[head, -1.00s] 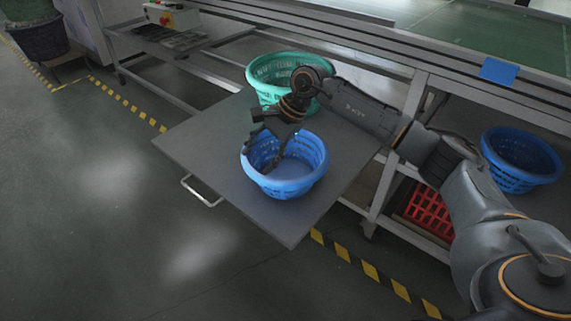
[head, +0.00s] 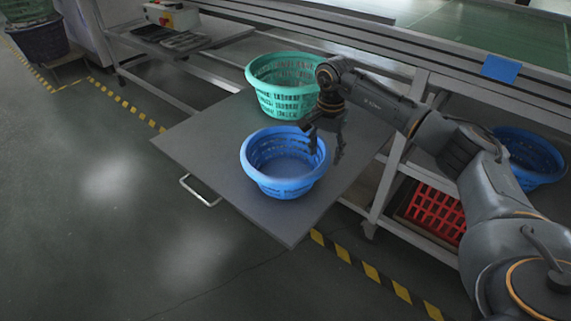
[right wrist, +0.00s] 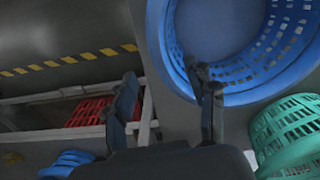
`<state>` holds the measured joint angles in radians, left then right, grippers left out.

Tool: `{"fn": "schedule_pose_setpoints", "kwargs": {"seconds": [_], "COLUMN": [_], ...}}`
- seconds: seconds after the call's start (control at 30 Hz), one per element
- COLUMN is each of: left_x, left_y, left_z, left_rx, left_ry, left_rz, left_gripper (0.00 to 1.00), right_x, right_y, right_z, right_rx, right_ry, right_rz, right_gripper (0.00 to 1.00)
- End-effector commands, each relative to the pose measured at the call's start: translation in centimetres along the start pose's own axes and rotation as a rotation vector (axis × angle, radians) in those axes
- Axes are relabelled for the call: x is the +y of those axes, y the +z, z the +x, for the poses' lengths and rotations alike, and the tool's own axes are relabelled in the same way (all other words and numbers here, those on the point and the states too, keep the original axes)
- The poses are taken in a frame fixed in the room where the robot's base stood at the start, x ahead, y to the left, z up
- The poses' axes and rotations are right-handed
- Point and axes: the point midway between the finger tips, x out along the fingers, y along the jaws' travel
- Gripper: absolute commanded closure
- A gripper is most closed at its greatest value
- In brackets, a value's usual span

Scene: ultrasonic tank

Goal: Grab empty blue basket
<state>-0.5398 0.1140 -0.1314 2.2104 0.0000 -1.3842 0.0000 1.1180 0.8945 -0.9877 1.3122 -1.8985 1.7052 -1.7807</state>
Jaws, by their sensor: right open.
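An empty blue basket (head: 284,184) stands upright on the dark grey tabletop, in front of the green basket. It also shows in the right wrist view (right wrist: 173,45) at the upper right, with its bare inside visible. My right gripper (head: 327,156) is open and empty at the basket's right rim. One finger overlaps the rim and the other is outside it, apart from the wall. I cannot tell whether the inner finger touches the rim. The open fingers also show in the right wrist view (right wrist: 160,75). My left gripper is not in view.
A green basket (head: 285,90) stands behind on the same table (head: 215,150). Another blue basket (head: 528,158) sits on the shelf at right, above a red crate (head: 435,212). A metal frame runs behind the table.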

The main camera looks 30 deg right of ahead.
Motion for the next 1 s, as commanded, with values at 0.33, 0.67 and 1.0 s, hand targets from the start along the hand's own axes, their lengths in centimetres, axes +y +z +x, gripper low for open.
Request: {"fn": "schedule_pose_setpoints", "kwargs": {"seconds": [0.33,0.67,1.0], "left_x": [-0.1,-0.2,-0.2], "left_y": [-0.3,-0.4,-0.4], "left_z": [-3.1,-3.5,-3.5], "left_rx": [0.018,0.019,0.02], "left_ry": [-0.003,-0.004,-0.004], "left_rz": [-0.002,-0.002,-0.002], "left_gripper": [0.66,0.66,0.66], "right_x": [-0.5,-0.5,-0.5], "right_y": [0.4,0.4,0.4], "right_z": [4.7,5.0,5.0], "right_rx": [-0.002,0.0,0.0], "right_ry": [0.001,-0.001,-0.001], "right_rz": [0.0,0.0,0.0], "right_gripper": [0.44,0.51,1.0]}}
